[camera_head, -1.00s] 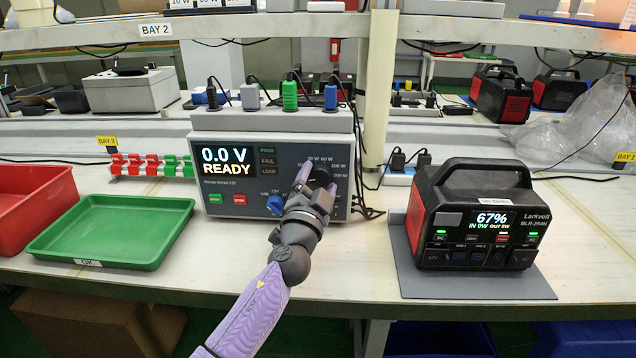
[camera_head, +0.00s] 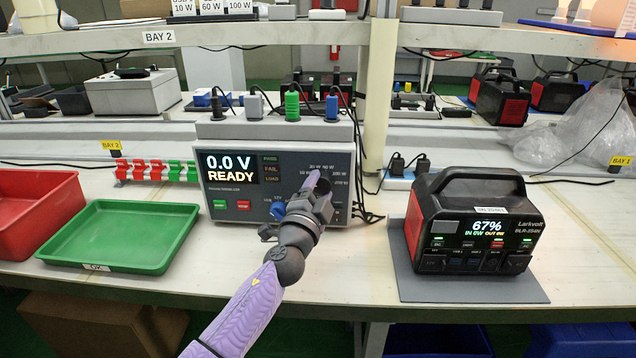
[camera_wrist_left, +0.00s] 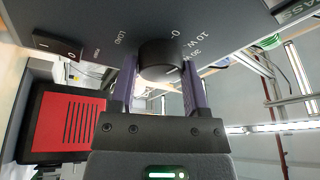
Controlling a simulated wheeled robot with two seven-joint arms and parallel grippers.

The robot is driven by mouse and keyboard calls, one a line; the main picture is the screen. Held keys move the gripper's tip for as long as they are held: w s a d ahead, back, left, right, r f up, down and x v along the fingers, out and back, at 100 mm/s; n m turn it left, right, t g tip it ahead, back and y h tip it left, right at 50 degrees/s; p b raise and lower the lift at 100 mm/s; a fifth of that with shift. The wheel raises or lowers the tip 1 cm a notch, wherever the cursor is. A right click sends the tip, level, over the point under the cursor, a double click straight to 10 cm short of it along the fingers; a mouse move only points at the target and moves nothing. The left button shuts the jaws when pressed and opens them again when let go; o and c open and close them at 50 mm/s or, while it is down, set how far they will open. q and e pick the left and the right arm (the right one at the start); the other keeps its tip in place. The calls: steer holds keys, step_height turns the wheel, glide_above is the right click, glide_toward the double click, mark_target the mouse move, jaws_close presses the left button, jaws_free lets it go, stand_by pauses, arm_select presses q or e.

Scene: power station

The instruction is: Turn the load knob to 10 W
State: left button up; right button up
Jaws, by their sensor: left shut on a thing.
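The tester panel (camera_head: 335,160) stands on the bench, its screen reading 0.0 V READY. The black load knob (camera_wrist_left: 160,60) is on its right part, and the wrist view shows it between the purple fingers of my left gripper (camera_wrist_left: 163,82). LOAD, 0, 10 W and a further watt mark are printed around it. A small white line shows on the knob's lower edge; I cannot tell its exact setting. In the head view my left gripper (camera_head: 318,186) is at the panel and hides most of the knob.
A blue knob (camera_head: 278,209) sits just left of my gripper. A black power station (camera_head: 473,226) showing 67% stands on a grey mat at the right. A green tray (camera_head: 125,262) and a red tray (camera_head: 38,215) lie at the left. A shelf (camera_head: 250,33) crosses above the tester.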

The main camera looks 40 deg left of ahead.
arm_select(q)
steer(key=m+p, duration=0.2)
steer(key=m+h+p, duration=0.1)
steer(key=shift+r+m+g, duration=0.25)
steer(key=shift+m+g, duration=0.15)
steer(key=shift+m, duration=0.4)
steer(key=shift+f+p, duration=0.15)
steer(key=shift+p, duration=0.25)
steer(key=shift+m, duration=0.3)
steer(key=o, duration=1.1)
steer(key=shift+o, duration=0.9)
